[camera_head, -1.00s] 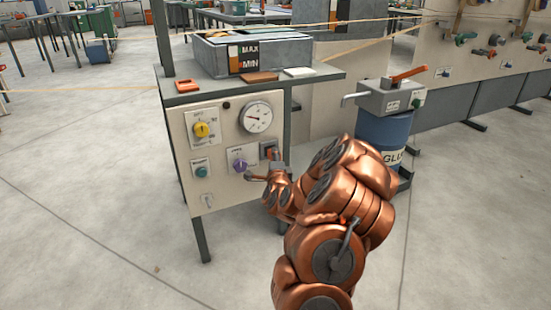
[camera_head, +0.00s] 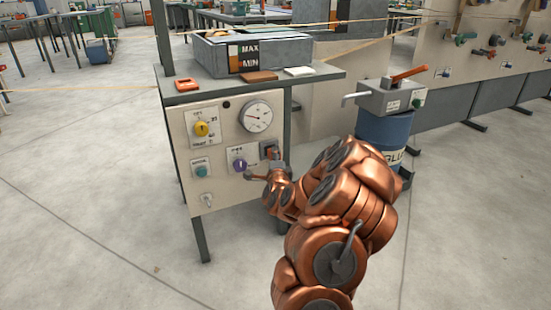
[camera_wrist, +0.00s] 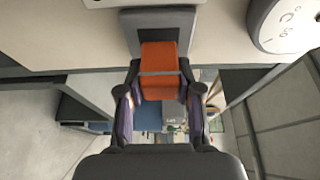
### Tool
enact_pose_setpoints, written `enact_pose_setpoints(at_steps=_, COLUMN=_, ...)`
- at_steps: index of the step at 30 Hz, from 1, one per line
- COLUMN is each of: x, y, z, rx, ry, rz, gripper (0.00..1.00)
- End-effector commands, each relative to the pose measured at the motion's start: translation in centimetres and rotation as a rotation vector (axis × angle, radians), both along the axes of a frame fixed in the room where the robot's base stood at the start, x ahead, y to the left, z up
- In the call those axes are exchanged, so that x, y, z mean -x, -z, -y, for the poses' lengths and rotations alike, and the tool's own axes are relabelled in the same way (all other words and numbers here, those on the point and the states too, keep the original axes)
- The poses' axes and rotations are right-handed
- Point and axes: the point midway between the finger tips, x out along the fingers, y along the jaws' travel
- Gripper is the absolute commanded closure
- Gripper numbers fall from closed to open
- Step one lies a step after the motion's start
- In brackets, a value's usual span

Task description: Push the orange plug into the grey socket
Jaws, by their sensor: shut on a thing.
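The orange plug (camera_wrist: 160,57) is a blocky piece in the middle of the wrist view, and my gripper (camera_wrist: 160,78) is shut on it from both sides. The plug's far end meets the dark grey socket (camera_wrist: 160,20), in line with it. I cannot tell how deep the plug sits in it. In the head view the socket (camera_head: 268,148) is at the right edge of the cream panel, with my gripper (camera_head: 264,166) right in front of it. The plug is mostly hidden there by my gripper.
The cream panel (camera_head: 222,120) carries a round gauge (camera_head: 257,116), a yellow knob (camera_head: 201,129), a purple knob (camera_head: 239,166) and a teal button (camera_head: 201,171). A blue glue drum (camera_head: 385,135) stands to the right. The floor in front is clear.

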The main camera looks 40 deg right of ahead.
Motion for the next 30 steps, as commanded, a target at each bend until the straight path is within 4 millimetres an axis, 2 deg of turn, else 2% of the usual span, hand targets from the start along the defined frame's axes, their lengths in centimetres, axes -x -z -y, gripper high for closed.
enact_pose_setpoints(at_steps=30, x=-0.87, y=0.02, z=0.3, rx=-0.001, ry=0.0, rz=0.0, gripper=0.96)
